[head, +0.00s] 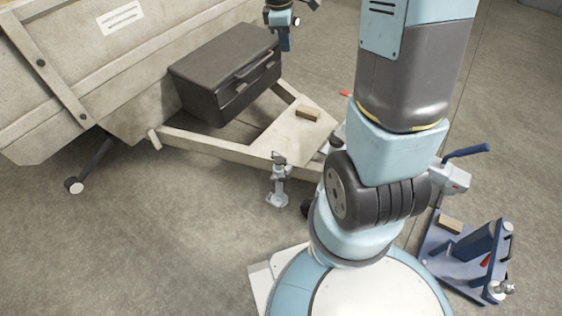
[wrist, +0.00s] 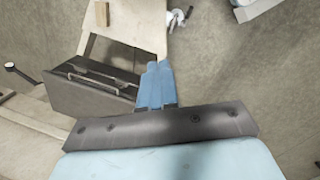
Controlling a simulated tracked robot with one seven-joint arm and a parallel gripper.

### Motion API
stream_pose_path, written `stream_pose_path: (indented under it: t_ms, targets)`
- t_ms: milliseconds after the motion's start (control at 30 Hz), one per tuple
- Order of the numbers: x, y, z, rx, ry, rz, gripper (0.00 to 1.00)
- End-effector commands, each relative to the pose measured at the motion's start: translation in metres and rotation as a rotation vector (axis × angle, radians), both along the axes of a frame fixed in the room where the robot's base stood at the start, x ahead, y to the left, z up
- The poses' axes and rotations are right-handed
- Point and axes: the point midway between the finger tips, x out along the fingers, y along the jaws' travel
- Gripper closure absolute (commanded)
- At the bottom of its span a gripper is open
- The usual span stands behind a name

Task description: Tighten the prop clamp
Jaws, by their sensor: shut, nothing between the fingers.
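The prop (head: 278,190) stands on the floor against the side of the trailer's drawbar, with a light tube and a flat foot. Its clamp (head: 279,159) is a small dark and grey part at the drawbar's edge. The clamp handle's position is too small to tell. In the wrist view the prop (wrist: 178,17) shows as a small white and dark shape near the top.
A dark toolbox (head: 222,75) sits on the drawbar (head: 210,146), and a wooden block (head: 308,113) lies on its plate. A blue stand (head: 468,254) is at the right. My arm hides part of the coupling end. The floor at the left front is clear.

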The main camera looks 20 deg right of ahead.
Motion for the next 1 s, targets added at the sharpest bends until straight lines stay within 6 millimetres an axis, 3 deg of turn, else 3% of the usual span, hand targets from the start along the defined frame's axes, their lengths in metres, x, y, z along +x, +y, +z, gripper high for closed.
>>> stream_pose_path:
  t_ms: [500, 1000]
  targets:
    - [0.044, 0.002, -0.115, 0.010, 0.176, 0.347, 1.00]
    - [0.059, 0.010, -0.240, 0.082, 0.316, 0.681, 1.00]
